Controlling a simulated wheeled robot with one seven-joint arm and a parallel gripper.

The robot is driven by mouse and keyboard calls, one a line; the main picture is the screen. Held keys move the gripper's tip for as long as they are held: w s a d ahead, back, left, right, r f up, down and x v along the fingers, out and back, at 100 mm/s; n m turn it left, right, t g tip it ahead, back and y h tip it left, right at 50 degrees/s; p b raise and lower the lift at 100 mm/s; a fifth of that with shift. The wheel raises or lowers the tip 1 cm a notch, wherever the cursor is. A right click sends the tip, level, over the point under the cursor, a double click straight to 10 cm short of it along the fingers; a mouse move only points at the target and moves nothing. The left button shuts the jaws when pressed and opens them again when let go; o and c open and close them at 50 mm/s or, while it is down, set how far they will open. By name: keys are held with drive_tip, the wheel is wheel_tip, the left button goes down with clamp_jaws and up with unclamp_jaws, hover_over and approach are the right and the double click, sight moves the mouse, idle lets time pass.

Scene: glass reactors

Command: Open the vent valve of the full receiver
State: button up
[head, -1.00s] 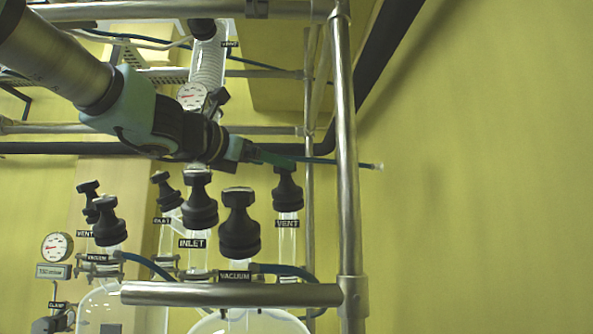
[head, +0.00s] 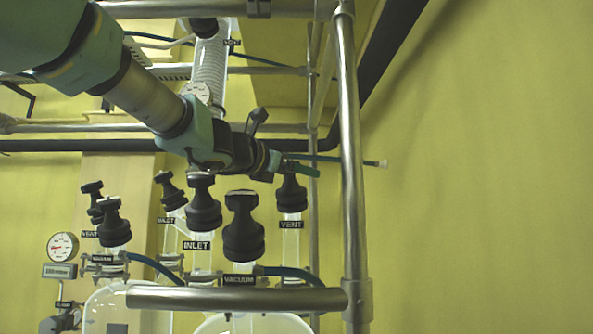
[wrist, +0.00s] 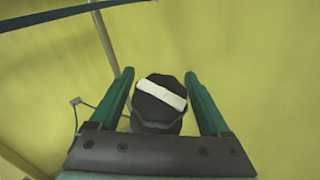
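The black vent valve knob (head: 291,192) stands upright over a glass neck with a VENT label (head: 291,224), above the right-hand glass vessel (head: 252,324). My gripper (head: 303,168) is at the top of this knob. In the wrist view a black knob (wrist: 155,112) with a white bar on top lies between the green fingers of my gripper (wrist: 159,76). The fingers are apart, with gaps on both sides of the knob. Another vent knob (head: 93,190) stands at the left-hand vessel (head: 108,305). Neither vessel's fill level can be told.
A vacuum knob (head: 243,222) and an inlet knob (head: 202,205) stand close left of the right vent. A steel upright (head: 350,150) is just right, and a horizontal bar (head: 235,297) crosses in front.

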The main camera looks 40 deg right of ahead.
drive_tip(key=c, duration=1.1)
drive_tip(key=shift+f, duration=0.1)
drive_tip(key=shift+c, duration=0.2)
drive_tip(key=shift+t+b, duration=0.3)
drive_tip(key=shift+b, duration=0.25)
